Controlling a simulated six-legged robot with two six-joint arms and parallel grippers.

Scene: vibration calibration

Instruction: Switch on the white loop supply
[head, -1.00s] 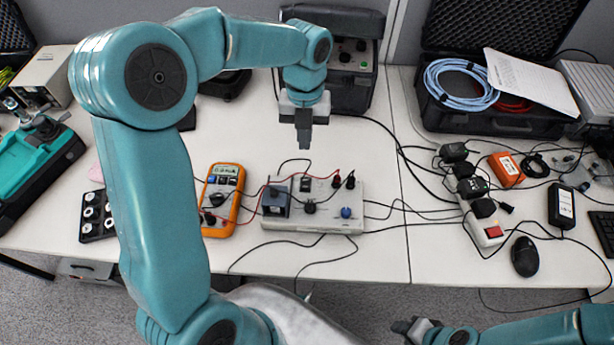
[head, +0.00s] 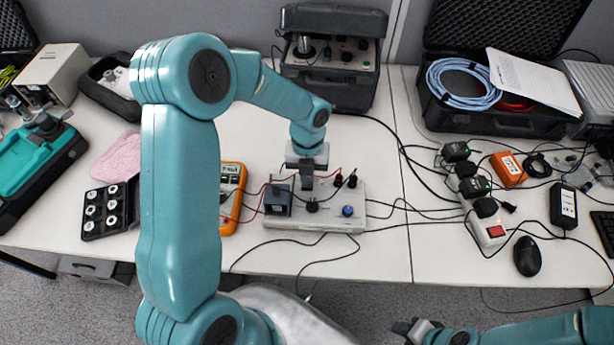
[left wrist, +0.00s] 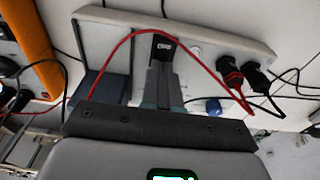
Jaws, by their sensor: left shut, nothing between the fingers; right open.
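The white loop supply (head: 330,219) is a pale box in the middle of the table, with a black knob (head: 312,206), a blue knob (head: 348,211), a dark blue block and red and black leads. A black rocker switch (left wrist: 162,45) shows on its panel in the left wrist view. My left gripper (head: 307,182) is shut and empty over the panel; its fingertips (left wrist: 161,67) are close to the switch. I cannot tell whether they touch it. In the head view the gripper hides the switch. My right gripper (head: 405,328) is open at the bottom edge, away from the supply.
An orange multimeter (head: 232,195) lies left of the supply, partly behind my left arm. A red lead (left wrist: 205,42) arches beside the left fingers. A dark case with a control panel (head: 330,75) stands behind. A power strip (head: 490,232) with a red switch is at right.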

